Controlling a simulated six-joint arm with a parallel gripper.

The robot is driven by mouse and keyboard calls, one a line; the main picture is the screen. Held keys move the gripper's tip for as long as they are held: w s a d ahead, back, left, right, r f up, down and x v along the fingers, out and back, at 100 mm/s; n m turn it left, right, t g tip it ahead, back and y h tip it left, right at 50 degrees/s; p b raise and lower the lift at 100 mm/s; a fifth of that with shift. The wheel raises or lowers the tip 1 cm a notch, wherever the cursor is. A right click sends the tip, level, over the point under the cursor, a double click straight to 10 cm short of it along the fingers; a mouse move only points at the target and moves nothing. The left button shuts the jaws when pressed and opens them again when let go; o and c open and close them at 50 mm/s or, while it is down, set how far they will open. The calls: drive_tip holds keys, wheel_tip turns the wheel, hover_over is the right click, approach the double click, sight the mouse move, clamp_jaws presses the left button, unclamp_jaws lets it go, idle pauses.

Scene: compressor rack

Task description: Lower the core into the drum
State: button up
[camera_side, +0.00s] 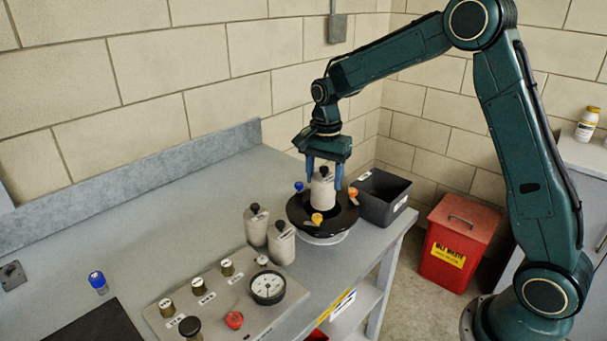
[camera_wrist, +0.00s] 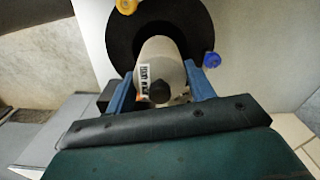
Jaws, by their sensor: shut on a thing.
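The core (camera_side: 322,192) is a pale grey cylinder with a black knob on top. My gripper (camera_side: 324,181) is shut on it from above, with one blue finger on each side. The core is upright over the middle of the drum (camera_side: 298,213), a round black-topped body with a pale base and blue, yellow and orange knobs around its rim. The core's lower end meets the dark top in the picture; I cannot tell how far it is inside. The wrist view shows the labelled core (camera_wrist: 160,55) between the fingers (camera_wrist: 161,82), with the black drum top (camera_wrist: 197,28) behind.
Two similar grey canisters (camera_side: 281,243) stand left of the drum. A gauge panel (camera_side: 205,312) with valves lies in front, and a black open bin (camera_side: 379,197) stands close right of the drum. A red waste bin (camera_side: 455,240) is on the floor. The bench's back left is clear.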

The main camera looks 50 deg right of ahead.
sight(323, 201)
drive_tip(key=shift+f, duration=0.7)
idle(0.4)
drive_tip(key=shift+f, duration=2.9)
drive_tip(key=shift+f, duration=0.1)
drive_tip(key=shift+f, duration=1.95)
drive_tip(key=shift+f, duration=0.45)
drive_tip(key=o, duration=1.1)
drive_tip(key=shift+c, duration=0.9)
